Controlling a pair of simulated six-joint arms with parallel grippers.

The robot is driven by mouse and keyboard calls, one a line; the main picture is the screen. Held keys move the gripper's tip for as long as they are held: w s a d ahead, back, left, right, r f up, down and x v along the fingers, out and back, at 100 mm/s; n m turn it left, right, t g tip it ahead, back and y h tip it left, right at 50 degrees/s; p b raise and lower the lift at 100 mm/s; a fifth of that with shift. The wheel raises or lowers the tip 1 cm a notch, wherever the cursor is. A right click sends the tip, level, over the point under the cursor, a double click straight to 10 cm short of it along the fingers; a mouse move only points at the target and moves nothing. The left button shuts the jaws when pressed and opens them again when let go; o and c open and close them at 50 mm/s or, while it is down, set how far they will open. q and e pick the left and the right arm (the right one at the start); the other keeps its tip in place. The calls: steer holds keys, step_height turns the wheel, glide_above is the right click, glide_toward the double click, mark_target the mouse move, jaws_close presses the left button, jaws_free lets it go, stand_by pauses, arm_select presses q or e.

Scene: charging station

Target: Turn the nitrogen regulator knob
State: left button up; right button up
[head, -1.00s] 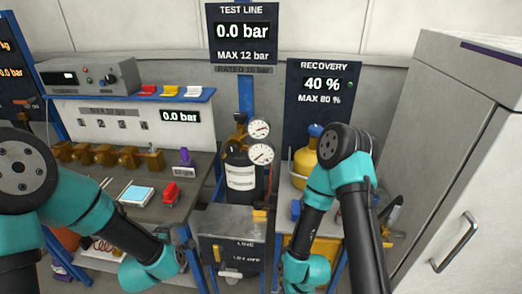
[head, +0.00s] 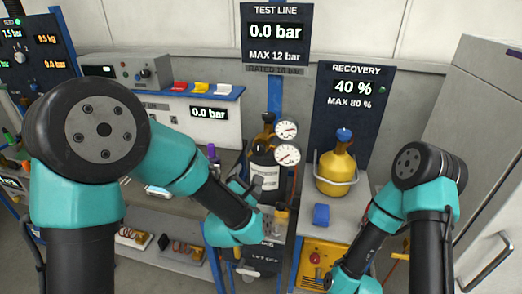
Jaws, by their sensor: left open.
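The nitrogen cylinder (head: 267,157) appears as a dark bottle at centre, partly covered by my left wrist. A brassy regulator (head: 266,138) sits on top with two round white gauges, an upper one (head: 286,130) and a lower one (head: 287,155). I cannot make out the knob clearly. The test line display (head: 275,31) reads 0.0 bar, max 12 bar. My right gripper is out of view.
A yellow recovery cylinder (head: 337,168) stands right of the regulator, with a blue block (head: 321,214) in front. The recovery display (head: 352,88) reads 40 %. A grey cabinet (head: 475,120) bounds the right side. Coloured items sit on a blue shelf (head: 205,94) at left.

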mark_target(260, 150)
arm_select(q)
steer(key=x, duration=1.7)
steer(key=shift+a, duration=0.1)
steer(key=c, duration=0.9)
steer(key=shift+m, duration=0.3)
